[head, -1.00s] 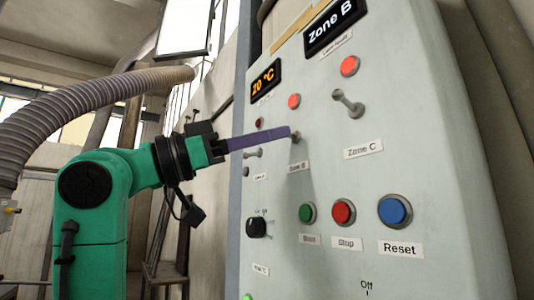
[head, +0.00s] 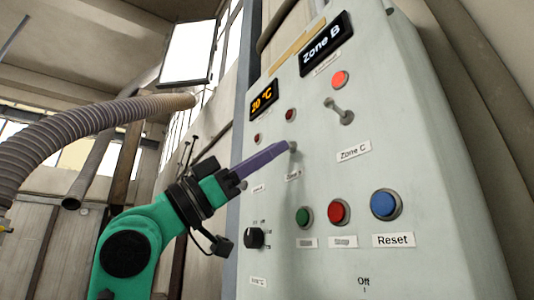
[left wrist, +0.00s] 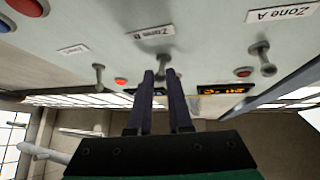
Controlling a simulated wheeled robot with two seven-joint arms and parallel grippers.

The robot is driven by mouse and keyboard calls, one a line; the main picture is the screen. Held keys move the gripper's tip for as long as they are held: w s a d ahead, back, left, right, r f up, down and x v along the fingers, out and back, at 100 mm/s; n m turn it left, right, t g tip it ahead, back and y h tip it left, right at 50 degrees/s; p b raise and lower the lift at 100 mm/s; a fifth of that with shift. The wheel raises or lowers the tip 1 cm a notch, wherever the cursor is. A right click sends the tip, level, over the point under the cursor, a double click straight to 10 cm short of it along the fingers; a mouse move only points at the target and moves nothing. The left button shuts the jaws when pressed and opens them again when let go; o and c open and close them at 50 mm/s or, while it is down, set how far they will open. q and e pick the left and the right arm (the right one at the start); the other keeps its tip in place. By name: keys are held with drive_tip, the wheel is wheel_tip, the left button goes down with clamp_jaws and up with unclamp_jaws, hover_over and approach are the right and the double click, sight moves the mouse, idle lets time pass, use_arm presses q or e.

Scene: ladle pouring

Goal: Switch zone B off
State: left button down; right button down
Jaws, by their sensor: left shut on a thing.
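The grey Zone B toggle switch (left wrist: 167,72) is on the pale control panel, by its blurred label (left wrist: 150,33) in the left wrist view. My left gripper (head: 286,149) reaches in from the left. Its long purple fingers (left wrist: 160,76) are shut on the Zone B lever, whose tip shows in the head view. The fingers hide part of the lever, so its exact tilt is hard to tell. The lamp above it (head: 290,115) is dark red, unlit. My right gripper is not in view.
The Zone C toggle (head: 340,110) sits to the right, below a lit red lamp (head: 340,79). The Zone A toggle (left wrist: 263,60) is on the other side. Green, red and blue buttons and a black knob (head: 255,237) sit lower. A ribbed hose (head: 90,115) hangs left.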

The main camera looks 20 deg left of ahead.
use_arm(q)
drive_tip(key=c, duration=1.1)
unclamp_jaws()
drive_tip(key=shift+r, duration=0.1)
drive_tip(key=shift+o, duration=1.3)
drive_tip(key=shift+w+d, duration=0.1)
drive_tip(key=b+v, duration=0.6)
drive_tip(key=v, duration=0.8)
drive_tip(key=shift+f, duration=0.3)
